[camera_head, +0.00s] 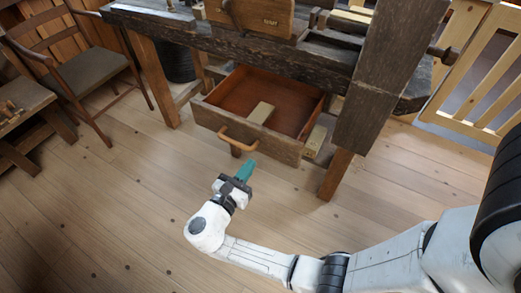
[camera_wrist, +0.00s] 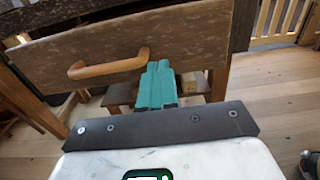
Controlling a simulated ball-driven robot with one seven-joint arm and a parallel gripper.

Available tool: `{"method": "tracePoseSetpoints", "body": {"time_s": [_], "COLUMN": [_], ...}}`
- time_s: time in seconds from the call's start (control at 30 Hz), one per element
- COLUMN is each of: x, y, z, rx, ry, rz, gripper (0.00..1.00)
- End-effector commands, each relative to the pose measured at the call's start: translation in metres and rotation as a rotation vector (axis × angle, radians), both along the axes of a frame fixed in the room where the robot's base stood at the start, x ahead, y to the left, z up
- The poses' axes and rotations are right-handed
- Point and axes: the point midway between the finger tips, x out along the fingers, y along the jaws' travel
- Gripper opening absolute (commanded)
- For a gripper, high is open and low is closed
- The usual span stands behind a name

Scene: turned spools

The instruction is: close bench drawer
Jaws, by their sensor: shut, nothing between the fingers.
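The bench drawer (camera_head: 262,138) is pulled out from under the dark wooden bench (camera_head: 290,55). A small pale block (camera_head: 261,112) lies inside it. The drawer has a light wooden bow handle (camera_head: 238,142) on its front. My gripper (camera_head: 246,166), with teal fingers, is just in front of and below the handle, shut and empty. In the wrist view the teal fingers (camera_wrist: 158,72) point at the drawer front (camera_wrist: 95,50), and the handle (camera_wrist: 108,66) lies to their left. I cannot tell whether the fingertips touch the drawer front.
A chair (camera_head: 85,65) and a low wooden table (camera_head: 22,110) stand at the left. A bench leg (camera_head: 336,172) is right of the drawer. A wooden slatted rail (camera_head: 478,70) is at the right. The plank floor (camera_head: 110,220) in front is clear.

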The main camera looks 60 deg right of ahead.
Motion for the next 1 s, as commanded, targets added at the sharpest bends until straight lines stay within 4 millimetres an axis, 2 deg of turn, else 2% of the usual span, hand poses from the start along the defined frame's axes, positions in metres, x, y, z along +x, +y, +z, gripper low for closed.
{"method": "tracePoseSetpoints", "body": {"time_s": [0.03,0.2,0.4,0.57,1.0], "x": [-0.001,0.0,0.002,0.002,0.002], "y": [-0.012,-0.042,-0.065,-0.072,-0.075], "z": [0.0,0.0,0.0,0.0,0.0], "rx": [0.0,0.0,0.001,0.0,0.001], "ry": [0.0,-0.001,-0.001,-0.001,-0.002], "rz": [-0.005,-0.005,-0.002,0.0,-0.001], "gripper": [0.0,0.0,0.0,0.0,0.0]}}
